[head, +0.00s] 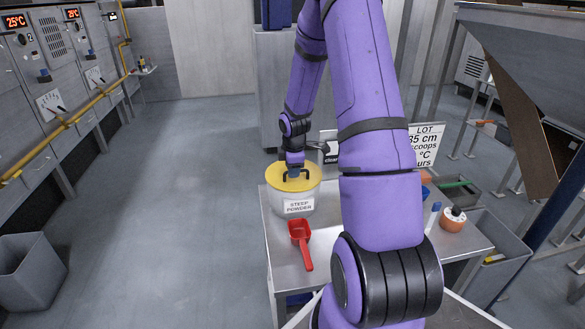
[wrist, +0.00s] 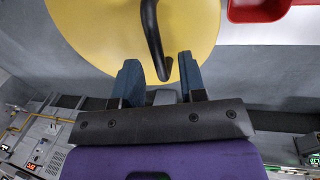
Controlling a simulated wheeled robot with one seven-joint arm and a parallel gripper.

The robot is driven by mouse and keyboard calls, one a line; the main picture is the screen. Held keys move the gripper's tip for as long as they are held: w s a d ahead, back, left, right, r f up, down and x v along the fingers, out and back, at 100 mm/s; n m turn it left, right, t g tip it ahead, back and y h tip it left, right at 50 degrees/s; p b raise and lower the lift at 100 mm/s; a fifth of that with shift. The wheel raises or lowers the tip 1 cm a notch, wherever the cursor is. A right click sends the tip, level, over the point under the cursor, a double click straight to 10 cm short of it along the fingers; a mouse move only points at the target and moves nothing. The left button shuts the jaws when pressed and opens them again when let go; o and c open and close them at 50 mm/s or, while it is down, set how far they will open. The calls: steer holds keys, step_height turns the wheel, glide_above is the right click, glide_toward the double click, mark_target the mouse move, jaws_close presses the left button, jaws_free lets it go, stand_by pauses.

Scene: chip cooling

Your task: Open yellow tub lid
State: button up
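A white tub (head: 292,203) labelled "STEEP POWDER" stands at the left corner of the metal table. Its yellow lid (head: 274,186) is on top and carries a dark handle. In the wrist view the yellow lid (wrist: 95,25) fills the upper middle, with the black handle (wrist: 151,30) curving down toward my fingers. My gripper (head: 293,174) is directly above the lid, at the handle. In the wrist view my gripper (wrist: 159,80) is open, with a blue finger on each side of the handle's end. A gap shows between the handle and the fingers.
A red scoop (head: 302,240) lies on the table (head: 287,273) in front of the tub. An orange round container (head: 453,220) stands at the table's right. A grey bin (head: 30,270) stands on the floor at far left. The floor left of the table is clear.

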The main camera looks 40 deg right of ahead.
jaws_close()
steer(key=shift+r, duration=0.1)
steer(key=shift+w+d+r+g, duration=0.2)
steer(key=shift+w+r+g, duration=0.1)
steer(key=shift+r, duration=0.3)
steer(key=w+d+r+g+y, duration=0.4)
steer(key=w+r+g, duration=0.2)
steer(key=w+r, duration=0.1)
steer(key=w+d+g+y, duration=0.1)
steer(key=w+d, duration=0.7)
steer(key=w, duration=0.3)
steer(key=shift+f, duration=0.25)
steer(key=shift+d, duration=0.1)
stand_by(0.3)
